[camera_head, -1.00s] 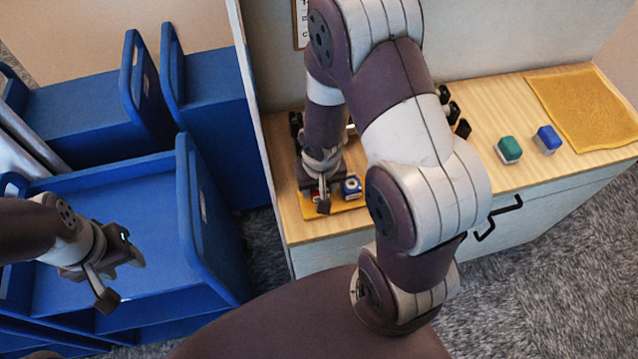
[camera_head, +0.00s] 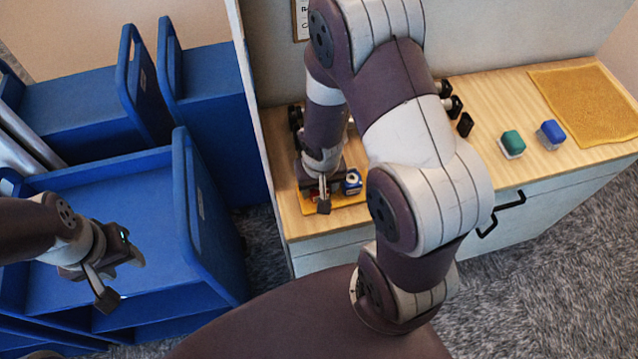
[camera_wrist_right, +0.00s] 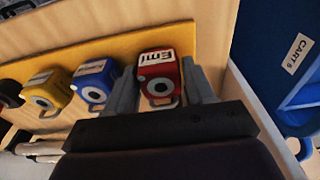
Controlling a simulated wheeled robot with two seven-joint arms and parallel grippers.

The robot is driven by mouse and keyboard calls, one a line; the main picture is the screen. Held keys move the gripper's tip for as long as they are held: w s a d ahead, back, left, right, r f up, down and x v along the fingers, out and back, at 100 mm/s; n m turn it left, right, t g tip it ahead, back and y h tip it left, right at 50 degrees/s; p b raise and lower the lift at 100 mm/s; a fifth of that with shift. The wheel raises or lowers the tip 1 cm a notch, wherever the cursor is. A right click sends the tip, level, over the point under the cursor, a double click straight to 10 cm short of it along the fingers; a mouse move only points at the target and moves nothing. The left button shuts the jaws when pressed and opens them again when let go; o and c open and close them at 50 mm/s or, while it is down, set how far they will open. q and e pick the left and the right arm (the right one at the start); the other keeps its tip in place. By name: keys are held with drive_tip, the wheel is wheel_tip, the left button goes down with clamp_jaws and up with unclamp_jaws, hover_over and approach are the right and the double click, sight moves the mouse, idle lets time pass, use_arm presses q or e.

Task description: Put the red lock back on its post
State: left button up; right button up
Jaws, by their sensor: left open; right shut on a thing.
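The red lock (camera_wrist_right: 158,72) has a white label reading "Emi" and sits between the fingers of my right gripper (camera_wrist_right: 158,92), which is shut on it. In the head view my right gripper (camera_head: 324,192) is low over the left end of the wooden counter, at the yellow board, and its arm hides much of that spot. In the wrist view the red lock is at the right end of the yellow board (camera_wrist_right: 120,45). I cannot make out its post. My left gripper (camera_head: 112,265) is open and empty above the blue cart on the left.
A blue lock (camera_wrist_right: 95,82) and a yellow lock (camera_wrist_right: 47,93) stand beside the red one on the board. Blue carts (camera_head: 110,195) fill the left.

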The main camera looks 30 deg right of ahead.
drive_tip(key=shift+f, duration=0.2)
drive_tip(key=o, duration=1.2)
